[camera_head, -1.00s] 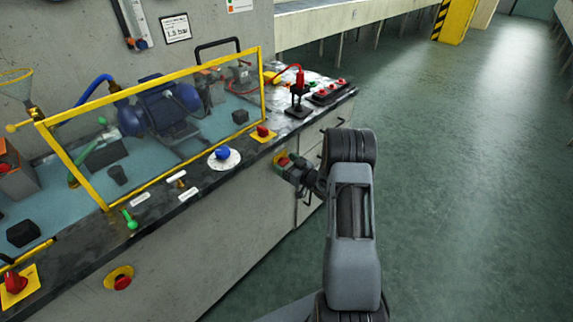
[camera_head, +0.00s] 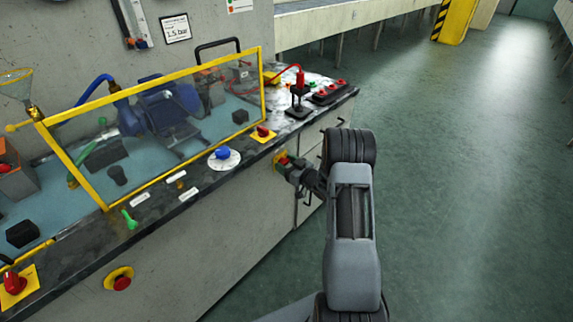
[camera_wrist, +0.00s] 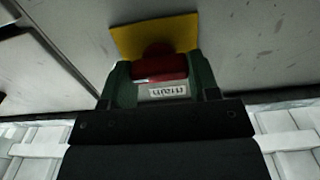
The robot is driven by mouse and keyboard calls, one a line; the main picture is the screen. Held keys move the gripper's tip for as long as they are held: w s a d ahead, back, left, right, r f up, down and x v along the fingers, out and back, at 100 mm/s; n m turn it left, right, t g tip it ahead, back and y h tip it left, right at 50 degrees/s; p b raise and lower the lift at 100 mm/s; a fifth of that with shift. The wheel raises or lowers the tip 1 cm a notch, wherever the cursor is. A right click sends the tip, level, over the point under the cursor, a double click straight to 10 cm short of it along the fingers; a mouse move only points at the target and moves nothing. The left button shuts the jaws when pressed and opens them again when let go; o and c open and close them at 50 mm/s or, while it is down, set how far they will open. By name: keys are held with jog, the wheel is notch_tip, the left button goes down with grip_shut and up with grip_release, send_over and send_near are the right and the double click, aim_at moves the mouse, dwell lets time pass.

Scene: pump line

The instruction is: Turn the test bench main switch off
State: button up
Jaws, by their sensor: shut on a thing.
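The main switch is a red knob (camera_wrist: 160,64) on a yellow plate (camera_wrist: 180,30), set on the front face of the test bench. In the wrist view the knob lies between the two green-tipped fingers of my gripper (camera_wrist: 155,82), with a white label, seemingly reading "main" upside down, just below it. My gripper (camera_head: 286,163) is shut on the knob at the bench front. In the head view the gripper hides most of the switch. The knob's exact setting cannot be read.
The bench top carries a blue knob (camera_head: 222,153), a red switch (camera_head: 263,132) and a green lever (camera_head: 130,219). A yellow-framed clear guard (camera_head: 75,160) stands before the pump. A red emergency button (camera_head: 121,283) is lower left. The floor at right is clear.

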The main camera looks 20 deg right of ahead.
jog(key=shift+f, duration=0.1)
jog(key=n+b, duration=0.4)
jog(key=b, duration=0.1)
jog(key=shift+f, duration=0.2)
jog(key=n+b, duration=0.5)
jog(key=b, duration=0.2)
jog(key=shift+a+f, duration=0.1)
jog(key=n+b, duration=0.5)
jog(key=b, duration=0.2)
jog(key=shift+n, duration=0.3)
jog(key=n+b, duration=0.3)
jog(key=shift+b, duration=0.35)
jog(key=shift+r+n, duration=0.2)
jog(key=shift+n, duration=0.1)
jog(key=o, duration=0.9)
jog(key=shift+s, duration=0.1)
jog(key=p+v, duration=0.3)
jog(key=v, duration=1)
jog(key=shift+s, duration=0.35)
